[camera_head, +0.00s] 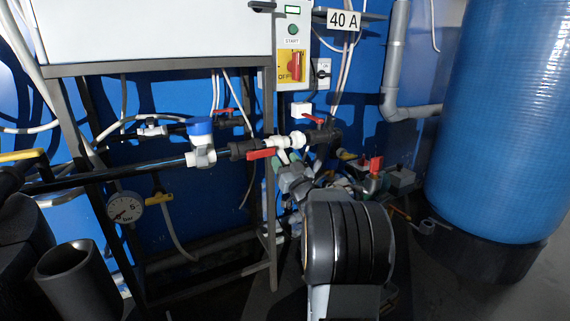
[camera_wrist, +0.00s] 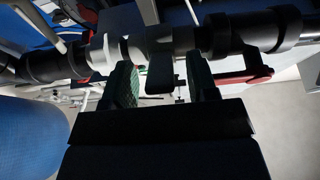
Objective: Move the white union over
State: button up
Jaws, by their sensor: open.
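The white union (camera_head: 280,142) sits in the dark horizontal pipe line, between a black valve body on its left and dark fittings on its right. My gripper (camera_head: 291,157) is just below the union in the head view, mostly hidden behind my own arm. In the wrist view my gripper (camera_wrist: 160,75) is open, with its two fingers apart and pointing at the pipe line. Nothing is held between them. I cannot tell whether the fingertips touch the pipe line.
A red valve handle (camera_head: 262,153) lies close to the left of my gripper. Another red handle (camera_head: 313,118) is above right. A blue-topped white fitting (camera_head: 200,140) stands further left. A large blue tank (camera_head: 505,120) fills the right side. A white cabinet (camera_head: 150,30) hangs above.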

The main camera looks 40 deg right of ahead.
jog(key=shift+w, duration=0.1)
jog(key=shift+c, duration=0.3)
grip_shut()
